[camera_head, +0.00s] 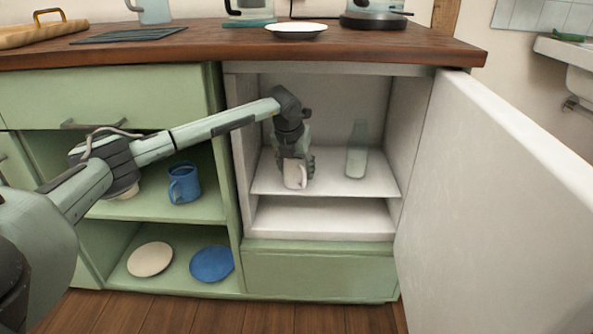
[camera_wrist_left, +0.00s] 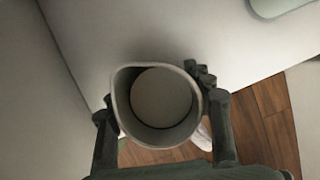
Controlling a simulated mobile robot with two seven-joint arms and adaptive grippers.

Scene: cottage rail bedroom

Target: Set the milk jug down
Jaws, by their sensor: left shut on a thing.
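The milk jug (camera_head: 294,175) is a small pale jug inside the open white compartment, at its upper shelf (camera_head: 340,185). In the left wrist view the jug (camera_wrist_left: 162,100) shows from above, upright, with its round mouth open. My left gripper (camera_head: 295,165) is shut on the jug, with fingers on both sides of it; they also show in the left wrist view (camera_wrist_left: 160,115). I cannot tell whether the jug's base touches the shelf. My right gripper is not in view.
A clear bottle (camera_head: 356,155) stands on the same shelf to the right. The white door (camera_head: 500,200) is swung open at right.

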